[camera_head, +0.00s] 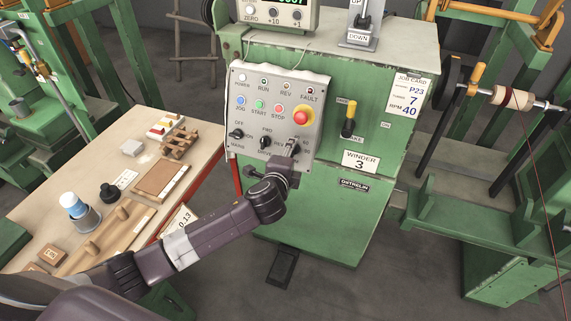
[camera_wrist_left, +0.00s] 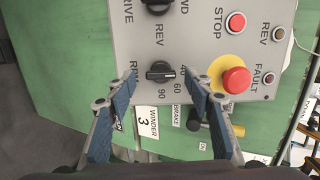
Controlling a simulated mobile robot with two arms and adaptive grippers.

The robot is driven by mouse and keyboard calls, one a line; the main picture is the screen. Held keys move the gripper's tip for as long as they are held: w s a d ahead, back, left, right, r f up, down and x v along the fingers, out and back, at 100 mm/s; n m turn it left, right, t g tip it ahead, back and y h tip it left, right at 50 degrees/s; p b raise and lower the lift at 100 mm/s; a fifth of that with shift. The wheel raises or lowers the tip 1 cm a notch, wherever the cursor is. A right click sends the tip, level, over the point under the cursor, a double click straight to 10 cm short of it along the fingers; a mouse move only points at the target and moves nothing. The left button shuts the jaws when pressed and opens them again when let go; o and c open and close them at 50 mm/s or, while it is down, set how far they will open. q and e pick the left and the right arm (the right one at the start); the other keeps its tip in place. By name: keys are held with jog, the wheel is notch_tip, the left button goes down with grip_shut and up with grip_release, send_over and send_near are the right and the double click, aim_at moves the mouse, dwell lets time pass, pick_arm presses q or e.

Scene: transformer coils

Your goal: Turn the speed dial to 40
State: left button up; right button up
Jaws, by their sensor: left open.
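The speed dial (camera_wrist_left: 160,72) is a black knob on the grey control panel (camera_head: 240,98), with marks 40, 60 and 90 beside it. Its grip bar lies roughly level in the left wrist view; I cannot tell exactly which mark it points to. My left gripper (camera_wrist_left: 162,88) is open, its blue-padded fingers apart on either side of the dial's line, with the dial near and just beyond the tips. I cannot tell whether they touch it. In the head view my left gripper (camera_head: 291,150) covers most of the dial at the panel's lower right.
A red emergency button (camera_wrist_left: 236,80) on a yellow ring is close to the right finger. Other black selectors (camera_head: 265,141) sit to the left. The brake lever (camera_head: 348,127) stands right of the panel. A job card (camera_head: 408,94) reads RPM 40. A cluttered table (camera_head: 205,150) is at left.

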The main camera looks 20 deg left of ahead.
pick_arm(q)
jog(key=v, duration=1)
jog(key=shift+s+r, duration=0.15)
jog(key=shift+s, duration=0.15)
jog(key=s+a+f+n+g, duration=0.1)
jog(key=a+f+n+g, duration=0.1)
jog(key=f, duration=0.9)
jog(key=s+a+f+n+g, duration=0.2)
jog(key=f, duration=0.9)
jog(key=s+a+f+n+g, duration=0.1)
jog(key=s+f+n+g, duration=0.1)
jog(key=s+f, duration=0.45)
jog(key=s+a+f+n+g, duration=0.1)
jog(key=s+f, duration=0.2)
jog(key=f, duration=0.7)
jog(key=s+f+n+g, duration=0.2)
jog(key=s+f, duration=0.4)
jog(key=s, duration=0.6)
jog(key=s+d+f+n+g+h, duration=0.1)
jog(key=s+f+n, duration=0.2)
jog(key=s, duration=0.9)
jog(key=s+f+n+g+b, duration=0.1)
jog(key=s+f+n+g, duration=0.1)
jog(key=s+f, duration=0.7)
jog(key=s, duration=0.3)
jog(key=shift+d+f+n+g, duration=0.2)
jog(key=shift+f+n+g, duration=0.1)
jog(key=shift+f+n, duration=0.1)
